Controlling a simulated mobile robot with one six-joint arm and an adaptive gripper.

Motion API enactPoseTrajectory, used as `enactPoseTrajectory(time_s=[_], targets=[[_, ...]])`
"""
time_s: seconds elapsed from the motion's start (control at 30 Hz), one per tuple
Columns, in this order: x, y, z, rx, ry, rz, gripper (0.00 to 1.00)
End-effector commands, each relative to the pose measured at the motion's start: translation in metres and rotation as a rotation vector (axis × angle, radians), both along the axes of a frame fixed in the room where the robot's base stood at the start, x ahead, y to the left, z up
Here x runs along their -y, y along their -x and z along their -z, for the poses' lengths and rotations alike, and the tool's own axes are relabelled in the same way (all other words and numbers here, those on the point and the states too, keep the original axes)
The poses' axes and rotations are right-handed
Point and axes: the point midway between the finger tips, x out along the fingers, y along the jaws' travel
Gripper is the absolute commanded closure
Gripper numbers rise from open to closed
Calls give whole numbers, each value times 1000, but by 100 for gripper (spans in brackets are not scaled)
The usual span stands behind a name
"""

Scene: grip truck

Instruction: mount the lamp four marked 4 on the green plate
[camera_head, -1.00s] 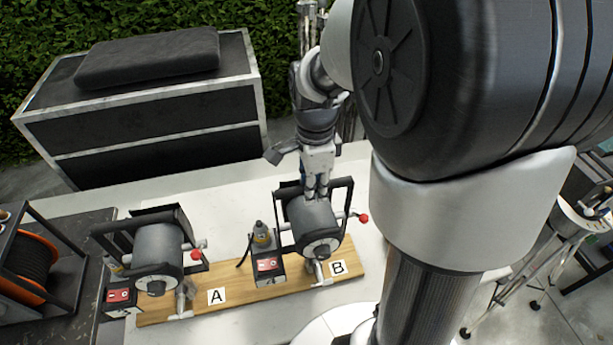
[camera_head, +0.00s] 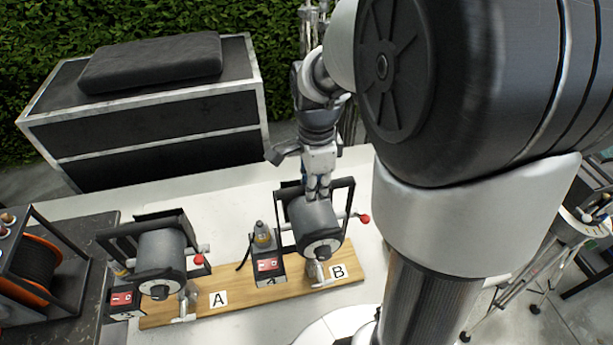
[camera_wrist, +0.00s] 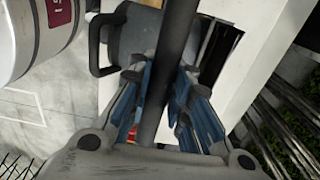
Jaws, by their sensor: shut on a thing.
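A grey cylindrical lamp (camera_head: 313,219) with a black yoke and a red knob stands at the B end of a wooden board. My gripper (camera_head: 318,192) points down at its top. In the wrist view my gripper's blue-padded fingers (camera_wrist: 160,100) are shut on a black bar (camera_wrist: 172,60), which appears to be this lamp's yoke. A similar lamp (camera_head: 160,252) stands at the A end. Small marks show near the red-fronted boxes by both lamps, but I cannot read a 4 with certainty. I see no green plate.
The wooden board (camera_head: 255,296) lies on a pale table (camera_head: 215,196). A black case (camera_head: 150,130) with a cushion stands behind. An orange cable reel (camera_head: 30,272) is at the left. My own arm covers much of the right.

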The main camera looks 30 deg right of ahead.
Motion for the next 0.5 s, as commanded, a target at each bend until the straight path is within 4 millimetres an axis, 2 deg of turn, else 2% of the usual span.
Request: enactPoseTrajectory(time_s=[0.5], targets=[[0, -1, -20, 5, 1, 0, 100]])
